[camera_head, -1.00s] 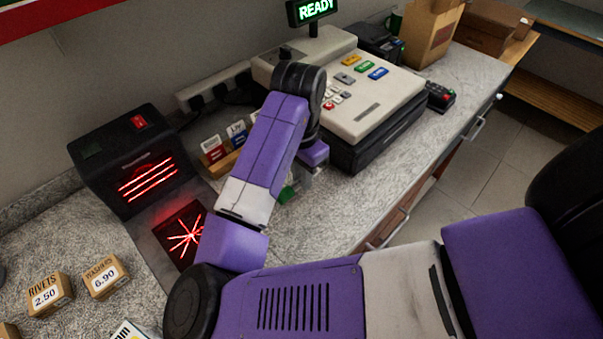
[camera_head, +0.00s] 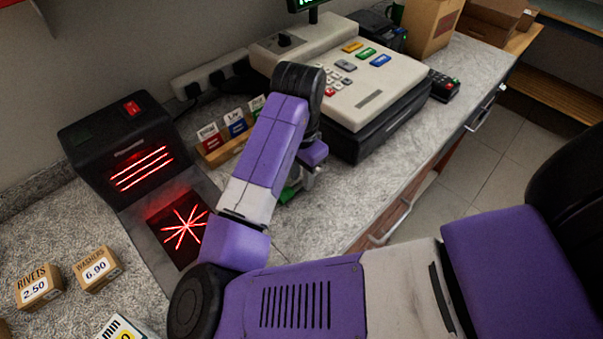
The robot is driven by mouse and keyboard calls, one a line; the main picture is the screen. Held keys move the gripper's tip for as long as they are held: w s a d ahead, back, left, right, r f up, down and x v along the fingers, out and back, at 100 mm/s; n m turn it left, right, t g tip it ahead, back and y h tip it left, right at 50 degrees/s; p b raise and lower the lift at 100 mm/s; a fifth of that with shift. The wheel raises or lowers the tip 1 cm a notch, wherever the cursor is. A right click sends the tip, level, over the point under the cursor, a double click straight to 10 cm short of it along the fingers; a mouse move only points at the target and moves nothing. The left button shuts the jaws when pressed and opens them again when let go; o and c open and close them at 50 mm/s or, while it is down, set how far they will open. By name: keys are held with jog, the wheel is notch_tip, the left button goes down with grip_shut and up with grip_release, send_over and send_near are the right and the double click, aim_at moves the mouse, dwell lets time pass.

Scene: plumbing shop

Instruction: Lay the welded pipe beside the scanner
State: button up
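The scanner (camera_head: 125,158) is a black box with a red switch and glowing red lines, at the left of the counter. A flat dark scan window with a red star pattern (camera_head: 180,230) lies in front of it. My gripper (camera_head: 296,190) hangs low over the counter, right of the scan window and in front of the cash register. Its fingers are mostly hidden by my arm, so their opening is unclear. A small green piece (camera_head: 287,194) shows beside it. I cannot make out a welded pipe.
A beige cash register (camera_head: 350,85) stands behind my gripper, with a card terminal (camera_head: 443,86) to its right. A card holder (camera_head: 228,148) stands between scanner and register. Price boxes (camera_head: 97,268) sit at front left. The counter right of my gripper is clear.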

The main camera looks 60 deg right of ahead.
jog(key=shift+o, duration=0.6)
jog(key=shift+a+r, duration=0.1)
jog(key=shift+r, duration=3.8)
